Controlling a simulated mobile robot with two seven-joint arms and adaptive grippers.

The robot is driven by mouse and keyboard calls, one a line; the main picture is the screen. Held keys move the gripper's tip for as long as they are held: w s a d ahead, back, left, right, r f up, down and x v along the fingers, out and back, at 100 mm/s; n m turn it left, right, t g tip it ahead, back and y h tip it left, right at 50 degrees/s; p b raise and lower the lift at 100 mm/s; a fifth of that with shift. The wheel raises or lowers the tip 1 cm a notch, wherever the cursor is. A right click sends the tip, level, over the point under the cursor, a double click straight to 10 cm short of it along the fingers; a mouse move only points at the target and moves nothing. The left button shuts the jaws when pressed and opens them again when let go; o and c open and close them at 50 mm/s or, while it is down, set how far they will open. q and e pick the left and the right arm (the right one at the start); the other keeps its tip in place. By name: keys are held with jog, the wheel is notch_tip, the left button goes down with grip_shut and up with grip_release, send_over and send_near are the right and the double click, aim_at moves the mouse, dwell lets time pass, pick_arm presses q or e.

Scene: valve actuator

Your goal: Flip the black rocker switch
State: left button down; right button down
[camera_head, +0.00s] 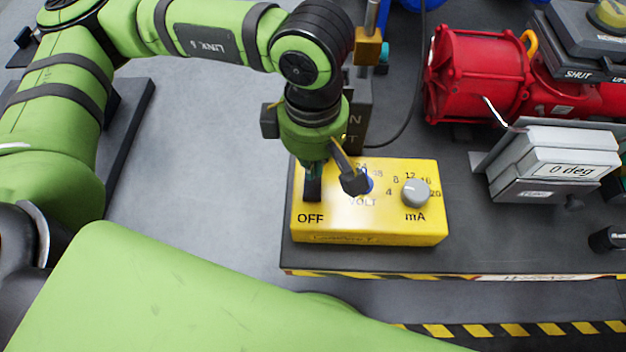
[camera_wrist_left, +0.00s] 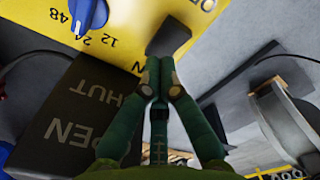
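The black rocker switch (camera_head: 312,188) is on the left part of the top of the yellow box (camera_head: 370,239), just above the OFF label. It also shows in the left wrist view as a dark block (camera_wrist_left: 168,38) just beyond my fingertips. My left gripper (camera_head: 314,168) points down at the switch from above and partly covers it. In the left wrist view my left gripper (camera_wrist_left: 157,80) has its two green fingers together at the tips, with nothing seen between them. I cannot tell whether the tips touch the switch. My right gripper is not in view.
A blue VOLT knob (camera_head: 368,184) and a grey mA knob (camera_head: 415,193) sit right of the switch. A dark lettered block (camera_head: 357,110) stands close behind the box. A red actuator (camera_head: 478,75) and a level display (camera_head: 560,165) are to the right. Left of the box is clear floor.

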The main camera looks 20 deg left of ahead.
pick_arm(q)
jog(key=shift+r+p, duration=0.9)
jog(key=shift+r, duration=1.7)
jog(key=shift+s+f, duration=0.1)
